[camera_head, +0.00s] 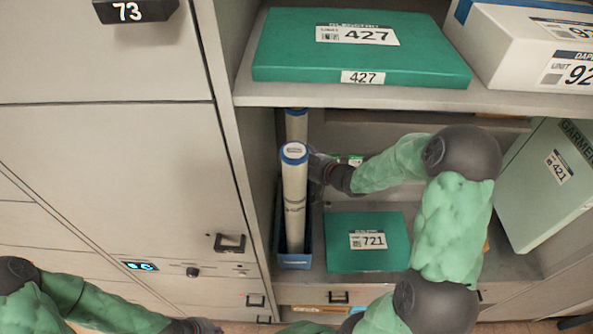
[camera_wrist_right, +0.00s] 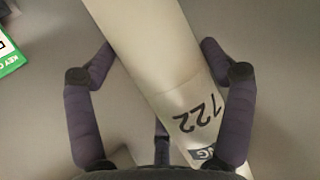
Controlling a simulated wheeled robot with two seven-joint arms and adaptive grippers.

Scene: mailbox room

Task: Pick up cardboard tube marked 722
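Two pale cardboard tubes with blue-rimmed ends stand upright at the left of the open shelf compartment: a front tube (camera_head: 294,190) in a blue holder (camera_head: 294,261) and a rear tube (camera_head: 297,124) partly hidden behind it. In the head view I cannot read their numbers. The right wrist view shows a tube marked 722 (camera_wrist_right: 165,65) running diagonally between the spread fingers of my right gripper (camera_wrist_right: 158,48). The fingers lie close to its sides; firm contact is not visible. In the head view this gripper (camera_head: 318,166) is partly hidden by the front tube. My left gripper (camera_head: 197,326) is at the bottom edge, mostly cut off.
A green box marked 721 (camera_head: 368,254) lies on the compartment floor right of the tubes. A pale green garment box (camera_head: 548,180) leans at the right. The upper shelf (camera_head: 430,98) holds a green 427 box (camera_head: 360,58) and a white box (camera_head: 520,45).

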